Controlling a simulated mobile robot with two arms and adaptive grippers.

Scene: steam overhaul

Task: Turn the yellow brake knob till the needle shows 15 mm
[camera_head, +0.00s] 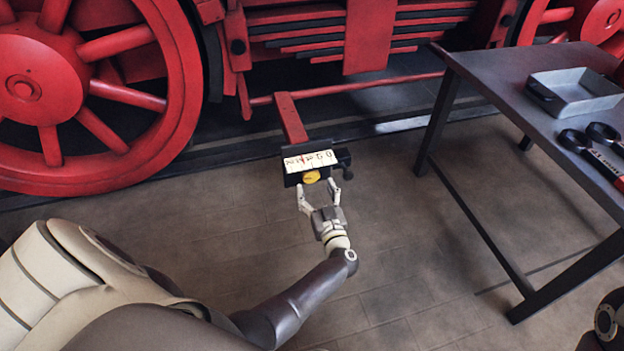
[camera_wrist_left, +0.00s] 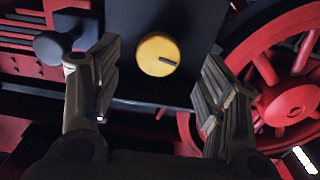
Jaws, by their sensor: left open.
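The yellow brake knob (camera_head: 311,177) sits on the front of a dark box below a white scale (camera_head: 309,161) with black figures. A thin red needle crosses the scale left of its middle; its exact reading is too small to tell. My left gripper (camera_head: 319,196) is open just in front of the box. In the left wrist view the knob (camera_wrist_left: 157,54) shows a dark mark pointing right, slightly down. It lies between and beyond the two open fingers of my left gripper (camera_wrist_left: 157,88), which appear apart from it.
A red bar (camera_head: 291,117) runs from the locomotive to the box. A dark round handle (camera_wrist_left: 50,45) sticks out at the box's side. A red wheel (camera_head: 90,90) stands at left. A dark table (camera_head: 500,72) at right bears a metal tray (camera_head: 578,103) and tools.

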